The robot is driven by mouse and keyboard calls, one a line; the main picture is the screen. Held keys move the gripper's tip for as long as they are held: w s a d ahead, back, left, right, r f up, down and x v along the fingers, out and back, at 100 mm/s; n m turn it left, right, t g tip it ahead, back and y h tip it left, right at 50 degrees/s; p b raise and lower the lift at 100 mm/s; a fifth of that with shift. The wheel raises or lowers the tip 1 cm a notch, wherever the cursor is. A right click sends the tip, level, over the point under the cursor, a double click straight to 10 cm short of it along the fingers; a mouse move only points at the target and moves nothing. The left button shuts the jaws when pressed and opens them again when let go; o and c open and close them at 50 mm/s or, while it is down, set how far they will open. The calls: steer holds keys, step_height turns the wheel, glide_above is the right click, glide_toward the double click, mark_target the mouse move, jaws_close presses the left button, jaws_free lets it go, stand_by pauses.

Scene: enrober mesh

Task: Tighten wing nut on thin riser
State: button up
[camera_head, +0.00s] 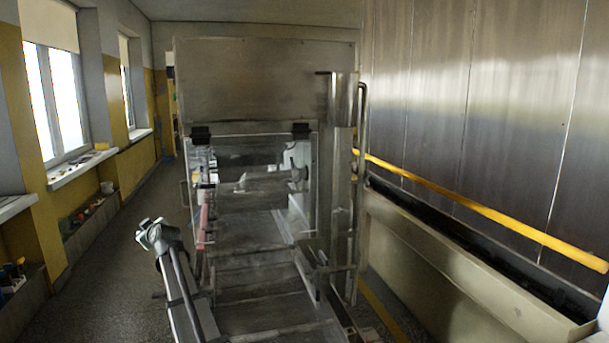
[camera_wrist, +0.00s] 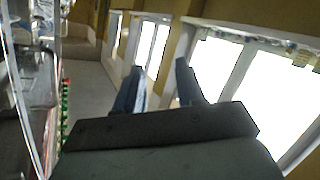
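My gripper (camera_wrist: 158,88) shows in the wrist view as two dark fingers standing apart over a wide dark palm. It is open, with nothing between the fingers and only the far wall and a window behind them. I cannot make it out for sure in the head view. The steel enrober machine (camera_head: 265,80) fills the middle of the head view, with a sloping belt bed (camera_head: 250,270) at its front. Thin upright pipes (camera_head: 335,130) stand at its right side. No wing nut can be told apart in either view, and I cannot tell which pipe is the thin riser.
A pale greenish head on a slanted rod (camera_head: 175,255) leans at the machine's left; I cannot tell what it is. A trough and yellow rail (camera_head: 480,208) run along the right wall. The left aisle floor (camera_head: 120,265) is clear. Machine parts (camera_wrist: 38,85) edge the wrist view's left.

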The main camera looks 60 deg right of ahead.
steer(key=s+d+r+m+h, duration=0.1)
steer(key=s+d+m, duration=0.1)
steer(key=s+d, duration=0.55)
steer(key=s+d+r+m+h, duration=0.15)
steer(key=s+d, duration=0.35)
steer(key=d, duration=0.5)
steer(key=m+g+h, duration=0.2)
steer(key=m+h, duration=0.4)
steer(key=m, duration=0.2)
glide_toward(369, 175)
steer(key=shift+n, duration=0.25)
steer(key=x, duration=1)
steer(key=shift+w+d, duration=0.25)
steer(key=shift+d, duration=0.1)
jaws_close()
